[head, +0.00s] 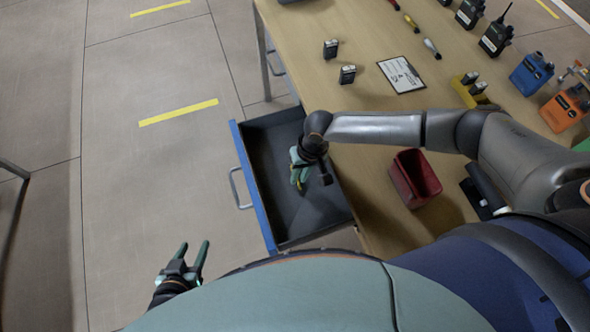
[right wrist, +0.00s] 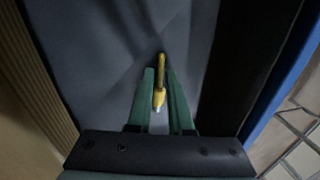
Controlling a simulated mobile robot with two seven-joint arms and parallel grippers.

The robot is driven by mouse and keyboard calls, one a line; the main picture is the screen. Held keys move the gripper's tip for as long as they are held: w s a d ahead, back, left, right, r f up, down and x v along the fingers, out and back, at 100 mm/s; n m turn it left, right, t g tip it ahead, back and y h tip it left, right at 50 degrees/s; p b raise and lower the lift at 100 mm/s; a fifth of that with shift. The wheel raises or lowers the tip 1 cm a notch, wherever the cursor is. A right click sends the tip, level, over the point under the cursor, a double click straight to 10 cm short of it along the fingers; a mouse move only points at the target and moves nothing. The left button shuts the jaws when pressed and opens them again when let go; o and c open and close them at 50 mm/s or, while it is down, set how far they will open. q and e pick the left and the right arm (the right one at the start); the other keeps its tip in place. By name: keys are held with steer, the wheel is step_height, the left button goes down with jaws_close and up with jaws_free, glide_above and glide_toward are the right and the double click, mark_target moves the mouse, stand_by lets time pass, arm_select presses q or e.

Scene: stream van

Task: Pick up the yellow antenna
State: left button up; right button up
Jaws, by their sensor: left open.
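The yellow antenna (right wrist: 160,82) shows in the right wrist view with a pale metallic end toward my wrist. It lies between the two green fingers of my right gripper (right wrist: 161,92). Whether the fingers press on it I cannot tell. In the head view my right gripper (head: 298,172) reaches down into the open drawer (head: 315,205), and a bit of yellow shows at its fingertips. My left gripper (head: 194,258) is open and empty, apart from the drawer, above the floor at lower left.
The drawer has a blue front and dark inside, pulled out from the wooden table (head: 385,135). A red bin (head: 414,178) stands on the table under my right arm. A clipboard (head: 401,74), radios (head: 496,35) and a yellow holder (head: 469,90) stand further off. Floor left of the drawer is clear.

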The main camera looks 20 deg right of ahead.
jaws_close()
stand_by(0.7)
